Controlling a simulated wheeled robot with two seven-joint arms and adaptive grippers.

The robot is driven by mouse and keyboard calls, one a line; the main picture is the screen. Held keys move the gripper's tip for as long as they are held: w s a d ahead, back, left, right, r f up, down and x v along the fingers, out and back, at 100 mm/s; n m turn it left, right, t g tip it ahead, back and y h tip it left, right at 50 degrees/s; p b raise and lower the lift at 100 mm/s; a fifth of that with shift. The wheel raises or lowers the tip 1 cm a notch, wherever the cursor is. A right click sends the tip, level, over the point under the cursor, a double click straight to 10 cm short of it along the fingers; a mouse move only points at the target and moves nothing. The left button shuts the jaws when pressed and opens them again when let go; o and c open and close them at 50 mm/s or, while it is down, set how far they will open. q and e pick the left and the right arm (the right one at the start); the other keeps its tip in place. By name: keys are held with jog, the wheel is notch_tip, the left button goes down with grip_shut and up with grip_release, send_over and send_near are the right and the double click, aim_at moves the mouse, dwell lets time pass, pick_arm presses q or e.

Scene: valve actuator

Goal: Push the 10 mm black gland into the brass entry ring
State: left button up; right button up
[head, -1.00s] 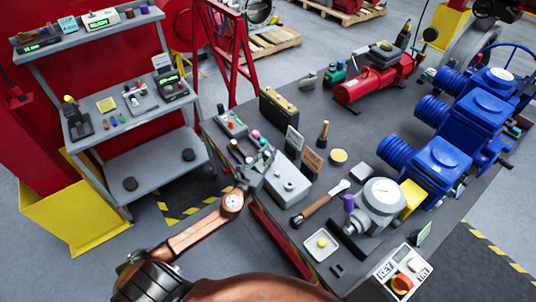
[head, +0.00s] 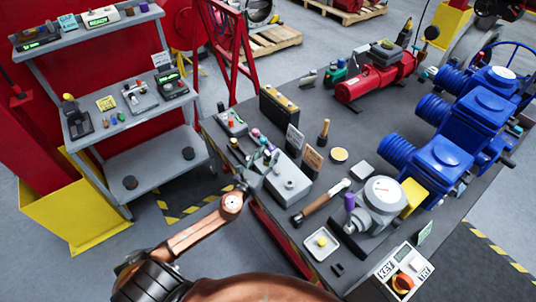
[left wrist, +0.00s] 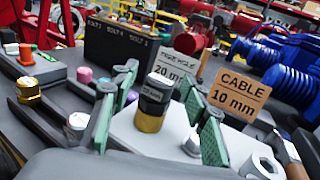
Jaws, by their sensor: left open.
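The black gland (left wrist: 155,90), a dark cylinder with a grey top and pale lettering, stands upright in the left wrist view. The brass entry ring (left wrist: 149,122) shows directly under it on the light grey box (left wrist: 128,142); how deep the gland sits cannot be told. My left gripper (left wrist: 160,103) is open, its green-padded fingers on either side of the gland with gaps visible. In the head view my left gripper (head: 262,168) is over the grey box (head: 290,187), and hides the gland and ring there. My right gripper is not in view.
Signs reading "CABLE 10 mm" (left wrist: 238,95) and "20 mm" (left wrist: 180,68) stand behind the box. Small coloured parts crowd the left side.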

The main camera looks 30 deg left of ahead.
pick_arm(q)
jog(key=s, duration=1.1)
jog(key=shift+s+d, duration=0.25)
jog(key=shift+d, duration=0.05)
